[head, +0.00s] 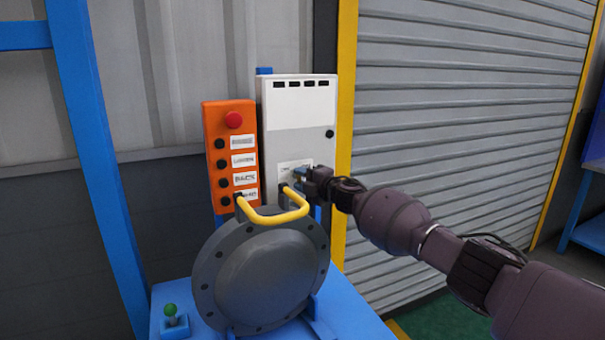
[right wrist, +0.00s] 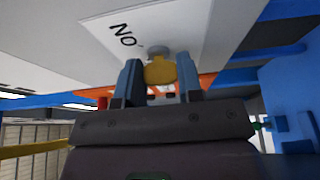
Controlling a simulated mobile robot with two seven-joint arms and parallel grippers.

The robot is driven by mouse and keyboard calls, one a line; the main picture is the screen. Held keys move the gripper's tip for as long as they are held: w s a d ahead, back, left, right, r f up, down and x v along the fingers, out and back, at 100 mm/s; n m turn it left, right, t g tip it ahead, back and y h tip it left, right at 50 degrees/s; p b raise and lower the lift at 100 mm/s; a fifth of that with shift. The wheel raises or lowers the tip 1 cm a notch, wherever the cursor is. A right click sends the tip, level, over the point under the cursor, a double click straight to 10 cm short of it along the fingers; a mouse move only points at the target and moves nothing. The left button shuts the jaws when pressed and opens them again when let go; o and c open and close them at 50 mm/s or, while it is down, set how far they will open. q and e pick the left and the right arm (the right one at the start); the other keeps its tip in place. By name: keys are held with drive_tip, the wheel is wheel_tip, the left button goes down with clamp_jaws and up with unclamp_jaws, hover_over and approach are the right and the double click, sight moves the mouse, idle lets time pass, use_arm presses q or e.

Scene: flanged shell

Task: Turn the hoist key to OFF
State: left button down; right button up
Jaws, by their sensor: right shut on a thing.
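The hoist key (right wrist: 160,72) is a yellow, rounded key seated in a grey round lock on the white panel (right wrist: 185,27). A label beside it shows "NO", seen from a turned viewpoint, probably "ON". My right gripper (right wrist: 158,84) is shut on the key, with one blue finger on either side of it. In the head view, my right gripper (head: 301,173) is at the lower front of the tall white cabinet (head: 298,140), over a small white label; there the key is hidden by the fingers. My left gripper is not in view.
An orange control box (head: 218,130) with a red button (head: 233,120) stands left of the cabinet. A grey flanged shell (head: 265,275) with a yellow handle (head: 262,217) is just in front, close to my right gripper. A green-topped lever (head: 171,311) stands at left.

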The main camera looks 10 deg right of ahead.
use_arm(q)
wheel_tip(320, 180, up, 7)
drive_tip(key=p, duration=0.7)
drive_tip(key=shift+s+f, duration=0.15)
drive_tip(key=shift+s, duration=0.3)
use_arm(e)
drive_tip(key=n+g+h, duration=0.1)
drive_tip(key=n, duration=0.2)
drive_tip(key=n+h, duration=0.2)
drive_tip(key=n, duration=0.2)
drive_tip(key=shift+r+g, duration=0.15)
drive_tip(key=shift+g, duration=0.25)
use_arm(q)
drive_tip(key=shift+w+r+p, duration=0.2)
drive_tip(key=shift+p, duration=0.1)
use_arm(e)
drive_tip(key=o, duration=0.9)
drive_tip(key=shift+o, duration=0.2)
drive_tip(key=shift+r, duration=0.1)
drive_tip(key=v, duration=1)
drive_tip(key=shift+s, duration=0.4)
drive_tip(key=shift+d, duration=0.1)
